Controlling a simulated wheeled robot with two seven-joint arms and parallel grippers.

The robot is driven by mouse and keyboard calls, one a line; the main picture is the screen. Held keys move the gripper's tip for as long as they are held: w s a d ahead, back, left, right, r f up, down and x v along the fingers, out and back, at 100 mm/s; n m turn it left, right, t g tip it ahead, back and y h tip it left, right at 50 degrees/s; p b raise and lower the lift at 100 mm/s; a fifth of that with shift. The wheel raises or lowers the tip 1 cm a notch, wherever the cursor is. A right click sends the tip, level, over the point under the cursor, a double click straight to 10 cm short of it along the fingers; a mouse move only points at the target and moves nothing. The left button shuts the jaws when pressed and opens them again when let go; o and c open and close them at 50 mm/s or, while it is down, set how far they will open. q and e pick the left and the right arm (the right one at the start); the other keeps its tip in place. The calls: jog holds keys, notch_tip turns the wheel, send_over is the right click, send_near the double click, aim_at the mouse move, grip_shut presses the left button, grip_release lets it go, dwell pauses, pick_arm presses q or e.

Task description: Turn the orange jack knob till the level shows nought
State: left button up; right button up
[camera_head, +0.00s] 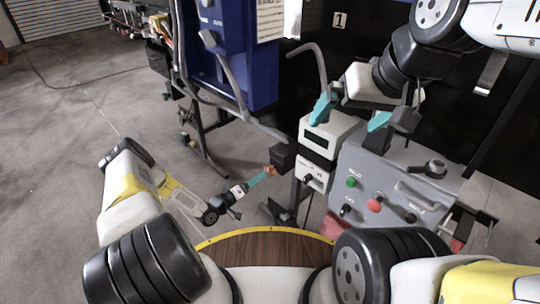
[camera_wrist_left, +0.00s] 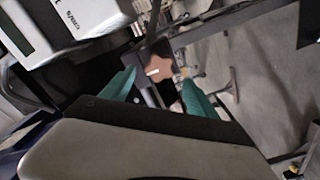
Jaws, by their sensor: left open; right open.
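The orange jack knob (camera_wrist_left: 154,67) is lobed, with a pale mark on it, and shows between and just beyond my left fingertips in the left wrist view. In the head view only a small orange part of the knob (camera_head: 270,168) shows beside a dark block. My left gripper (camera_head: 260,177) is open at the knob; its teal fingers (camera_wrist_left: 160,93) stand apart on either side, and contact cannot be told. The white box with a dark display (camera_head: 317,139) may be the level; its reading is not legible. My right gripper (camera_head: 350,114) is open above it and the grey control box.
The grey control box (camera_head: 385,180) with green, black and red controls stands at the right. A blue cabinet (camera_head: 240,65) with bent grey tubes rises behind the knob. My wooden-topped base is at the front. Open concrete floor (camera_head: 80,100) lies to the left.

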aim_at(268, 172)
pick_arm(q)
jog(key=x, duration=0.7)
jog(key=shift+w+d+f, duration=0.1)
jog(key=shift+w+d, duration=0.05)
jog(key=shift+d, duration=0.15)
jog(key=shift+c, duration=0.4)
jog(key=c, duration=1.3)
jog(key=shift+m, duration=0.4)
